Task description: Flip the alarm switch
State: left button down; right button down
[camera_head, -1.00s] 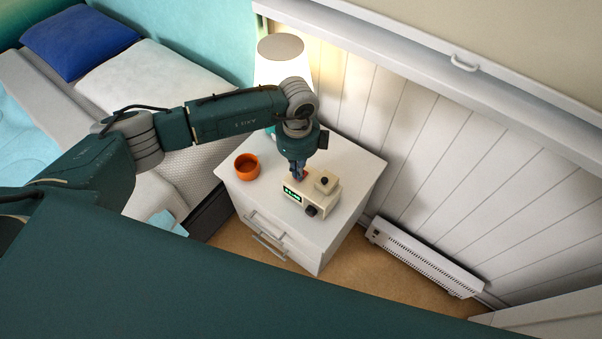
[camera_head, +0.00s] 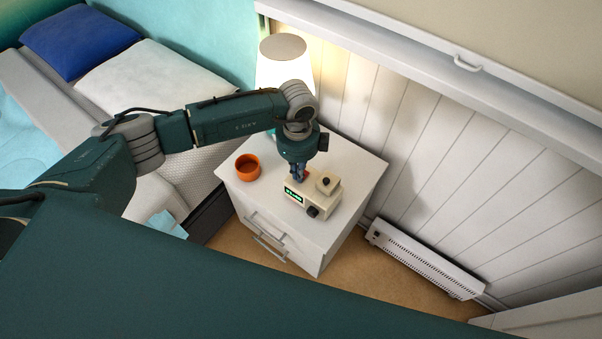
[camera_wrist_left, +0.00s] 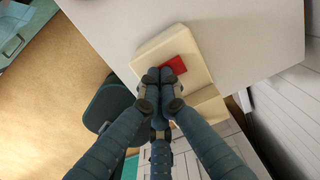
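The alarm clock (camera_head: 322,204) is a cream box with a green lit display, a black knob low on its front and a raised block with a black knob on top. It stands on the white bedside cabinet (camera_head: 350,170). Its red switch (camera_wrist_left: 173,62) is on the top and partly hidden by my left gripper (camera_wrist_left: 160,73). That gripper also shows in the head view (camera_head: 298,178), pointing down at the switch. Its two fingers are together with nothing seen between them, and their tips are at the edge of the switch. Contact cannot be told for sure. My right gripper is not in view.
An orange cup (camera_head: 247,167) stands left of the clock on the cabinet. A white lamp (camera_head: 284,62) stands behind, close to my left arm. The bed (camera_head: 160,90) is at the left, the panelled wall (camera_head: 430,140) at the right, and a heater (camera_head: 425,260) low along the wall.

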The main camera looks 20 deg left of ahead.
pick_arm(q)
jog(key=shift+w+d+r+p, duration=0.1)
jog(key=shift+d+r+p, duration=0.1)
jog(key=shift+r+p, duration=1)
notch_tip(320, 180, up, 3)
jog(key=shift+f+p, duration=0.1)
jog(key=shift+p, duration=1.1)
jog(key=shift+r+p, duration=0.55)
jog(key=shift+r, duration=0.2)
jog(key=shift+f, duration=0.1)
